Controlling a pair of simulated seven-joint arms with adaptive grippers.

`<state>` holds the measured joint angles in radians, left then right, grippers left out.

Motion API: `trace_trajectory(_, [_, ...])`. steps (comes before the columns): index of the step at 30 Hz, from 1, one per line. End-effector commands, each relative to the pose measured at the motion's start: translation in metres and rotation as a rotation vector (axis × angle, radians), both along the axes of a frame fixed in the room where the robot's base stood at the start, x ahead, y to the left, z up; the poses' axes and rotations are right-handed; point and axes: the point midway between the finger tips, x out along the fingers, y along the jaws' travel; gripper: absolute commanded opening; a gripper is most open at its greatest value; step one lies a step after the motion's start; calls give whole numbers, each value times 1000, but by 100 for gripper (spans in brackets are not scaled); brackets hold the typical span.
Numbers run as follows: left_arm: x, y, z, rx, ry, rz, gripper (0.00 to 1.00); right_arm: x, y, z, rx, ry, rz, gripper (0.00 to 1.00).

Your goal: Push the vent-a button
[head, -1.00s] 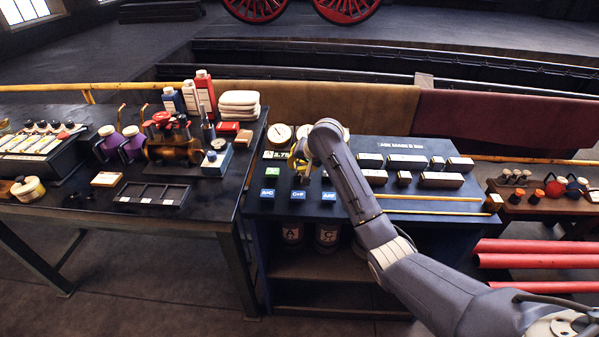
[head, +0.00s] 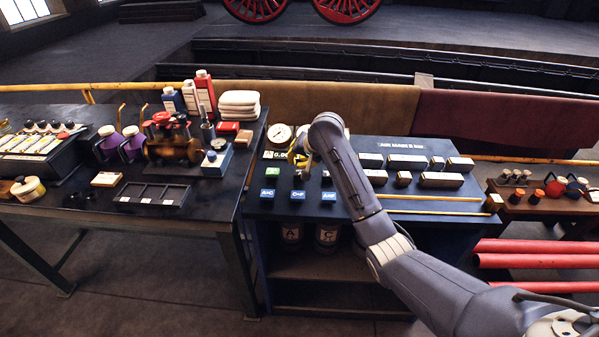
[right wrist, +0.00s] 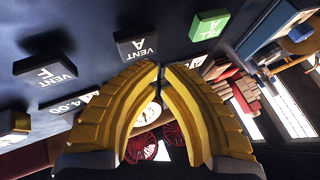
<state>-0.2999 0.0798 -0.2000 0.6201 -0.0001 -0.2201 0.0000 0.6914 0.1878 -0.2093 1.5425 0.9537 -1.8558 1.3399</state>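The vent-a button is a dark block marked "VENT A" (right wrist: 136,43) in the right wrist view, between the green "FILL A" button (right wrist: 208,27) and the dark "VENT F" button (right wrist: 45,68). My right gripper (right wrist: 160,66) has yellow ribbed fingers with their tips together and nothing between them. Its tips appear just beside the vent-a button and apart from it in that view. In the head view the right gripper (head: 304,170) hangs over the button row on the blue bench (head: 400,212). My left gripper is not in view.
Blue buttons (head: 297,195) line the bench front. Labelled blocks (head: 406,161) and yellow rods (head: 430,197) lie to the right. A cluttered dark table (head: 100,215) is at left.

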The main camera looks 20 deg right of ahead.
Motion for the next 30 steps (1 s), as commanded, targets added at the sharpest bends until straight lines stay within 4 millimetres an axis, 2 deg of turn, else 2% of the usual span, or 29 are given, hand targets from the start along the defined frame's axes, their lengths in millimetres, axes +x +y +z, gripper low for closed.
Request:
trace_trajectory(18, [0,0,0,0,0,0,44,0,0,50,2,-2,0,0])
trace_trajectory(30, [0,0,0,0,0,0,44,0,0,56,0,-1,0,0])
